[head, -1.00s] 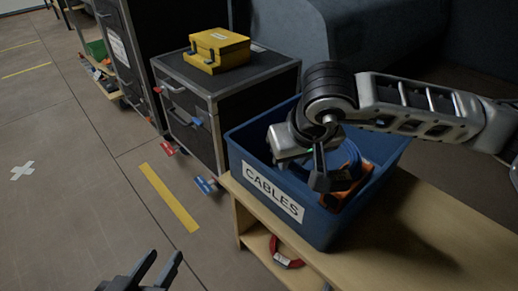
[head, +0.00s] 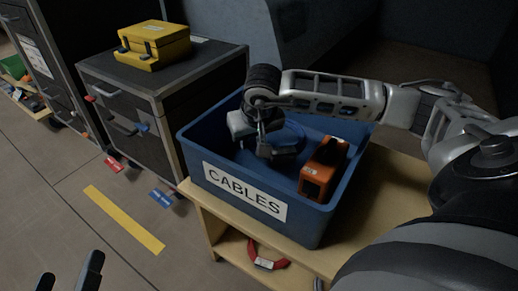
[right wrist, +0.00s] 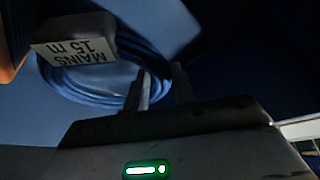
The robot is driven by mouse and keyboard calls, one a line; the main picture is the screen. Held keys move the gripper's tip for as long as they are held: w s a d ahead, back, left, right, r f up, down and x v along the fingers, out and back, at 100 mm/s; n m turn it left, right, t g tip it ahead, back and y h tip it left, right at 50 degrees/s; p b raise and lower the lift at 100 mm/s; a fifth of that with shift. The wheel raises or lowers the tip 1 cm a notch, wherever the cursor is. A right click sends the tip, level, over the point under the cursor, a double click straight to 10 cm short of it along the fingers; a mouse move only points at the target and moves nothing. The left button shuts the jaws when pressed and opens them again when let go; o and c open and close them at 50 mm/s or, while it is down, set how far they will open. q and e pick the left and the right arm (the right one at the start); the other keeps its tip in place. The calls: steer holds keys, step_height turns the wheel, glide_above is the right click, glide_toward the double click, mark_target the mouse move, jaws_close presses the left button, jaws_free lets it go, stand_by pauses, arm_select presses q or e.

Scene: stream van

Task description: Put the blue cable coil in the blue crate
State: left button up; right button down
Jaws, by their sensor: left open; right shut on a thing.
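The blue crate (head: 190,146), labelled CABLES, stands on a wooden shelf unit. My right gripper (head: 272,150) is down inside the crate, toward its left part. It is shut on the blue cable coil (head: 294,136), which is partly hidden behind the fingers and lies within the crate walls. In the right wrist view the coil (right wrist: 125,82) passes at the fingertips (right wrist: 161,88), and its tag reads MAINS 15 m. I cannot tell whether the coil touches the crate floor. My left gripper (head: 70,274) is open and empty, low at the left over the floor.
An orange and black object (head: 322,170) lies in the right part of the crate. A black flight case (head: 150,100) with a yellow case (head: 153,45) on top stands left of it. A red item (head: 266,256) lies on the lower shelf. The floor at left is mostly clear.

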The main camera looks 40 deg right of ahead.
mark_target(252, 167)
step_height(252, 167, down, 5)
steer(key=shift+f+b, duration=0.1)
steer(key=shift+b, duration=0.8)
arm_select(q)
steer(key=shift+w+a+r+m+t+h, duration=0.1)
steer(key=shift+w+r+m+t+h, duration=0.1)
steer(key=shift+w+r+m+t, duration=0.35)
steer(key=shift+w+a+r+m+t+h, duration=0.1)
steer(key=shift+a+r+m+t+h, duration=0.2)
steer(key=shift+r, duration=0.5)
steer(key=shift+w+d+r+m+t+h, duration=0.1)
steer(key=shift+w+r+m+t, duration=0.3)
steer(key=shift+r+t, duration=0.2)
arm_select(e)
steer(key=shift+f, duration=0.3)
steer(key=c, duration=1.1)
jaws_free()
steer(key=shift+f, duration=0.1)
steer(key=shift+c, duration=0.2)
arm_select(q)
steer(key=shift+r, duration=0.1)
